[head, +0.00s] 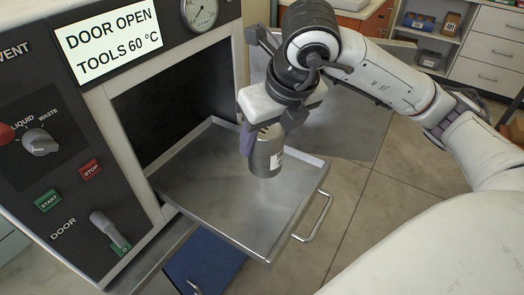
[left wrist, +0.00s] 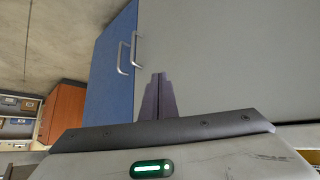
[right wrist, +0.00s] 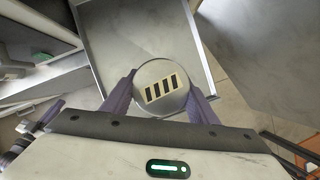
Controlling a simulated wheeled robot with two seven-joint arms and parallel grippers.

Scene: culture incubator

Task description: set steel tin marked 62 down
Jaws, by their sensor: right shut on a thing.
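The steel tin (head: 264,155) is a grey metal cylinder with a white label whose marking is too small to read. My right gripper (head: 262,128) is shut on it and holds it roughly upright over the pulled-out metal tray (head: 205,190). I cannot tell whether its base touches the tray. In the right wrist view the tin's round end (right wrist: 152,72), with a pale barred label, sits between both fingers, and the tray (right wrist: 135,35) lies beyond it. My left gripper (left wrist: 158,80) shows only in the left wrist view, fingers together and empty.
The chamber (head: 155,110) stands open behind the tray, with its control panel (head: 60,150) to the left. A tray handle (head: 318,215) sticks out at the right. A blue cabinet door (head: 205,262) is below. The tray floor around the tin is clear.

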